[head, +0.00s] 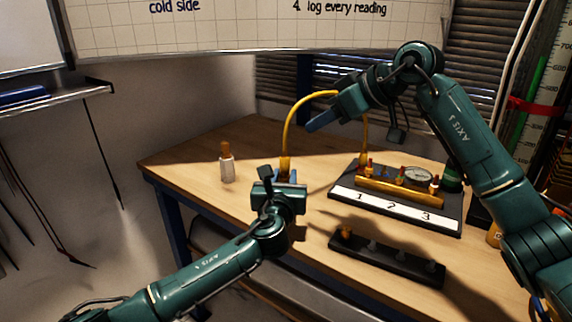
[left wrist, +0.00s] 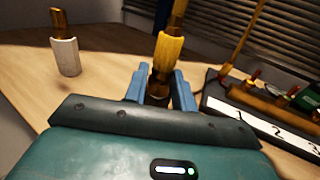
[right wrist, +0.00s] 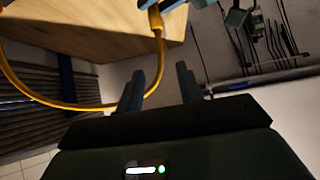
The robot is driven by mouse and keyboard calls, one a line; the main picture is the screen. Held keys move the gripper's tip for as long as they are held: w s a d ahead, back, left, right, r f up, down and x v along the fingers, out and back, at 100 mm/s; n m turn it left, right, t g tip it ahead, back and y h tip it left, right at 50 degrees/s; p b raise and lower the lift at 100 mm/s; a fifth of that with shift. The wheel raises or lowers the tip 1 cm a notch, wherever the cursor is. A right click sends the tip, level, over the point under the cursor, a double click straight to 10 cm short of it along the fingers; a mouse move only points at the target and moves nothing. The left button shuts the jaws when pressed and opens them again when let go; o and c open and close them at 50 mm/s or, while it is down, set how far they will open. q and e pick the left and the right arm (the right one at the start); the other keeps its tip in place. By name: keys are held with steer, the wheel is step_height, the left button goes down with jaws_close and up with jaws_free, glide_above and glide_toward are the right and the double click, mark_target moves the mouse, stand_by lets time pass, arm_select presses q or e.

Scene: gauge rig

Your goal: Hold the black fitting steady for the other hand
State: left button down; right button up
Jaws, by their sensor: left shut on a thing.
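My left gripper (head: 284,180) is shut at the near end of the yellow hose (head: 290,115). In the left wrist view, a dark fitting (left wrist: 158,86) sits between its blue fingers (left wrist: 160,88), below the hose's yellow end sleeve (left wrist: 168,55). The fingers hide part of the fitting. The hose arches up and over to the manifold board. My right gripper (head: 322,122) is beside the arch, above the table. In the right wrist view its fingers (right wrist: 160,85) are apart with nothing between them, and the hose end (right wrist: 156,22) shows beyond them.
A black board (head: 452,222) numbered 1, 2, 3 carries a brass manifold (head: 400,191), coloured valves and a gauge (head: 418,174). A black rack (head: 385,262) lies in front. The table (head: 190,150) is clear around the bottle.

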steer(key=shift+c, duration=0.3)
steer(key=t+y, duration=0.5)
steer(key=y, duration=0.1)
glide_toward(284, 150)
steer(key=x, duration=1)
steer(key=shift+f, duration=0.35)
steer(key=shift+d, duration=0.1)
jaws_close()
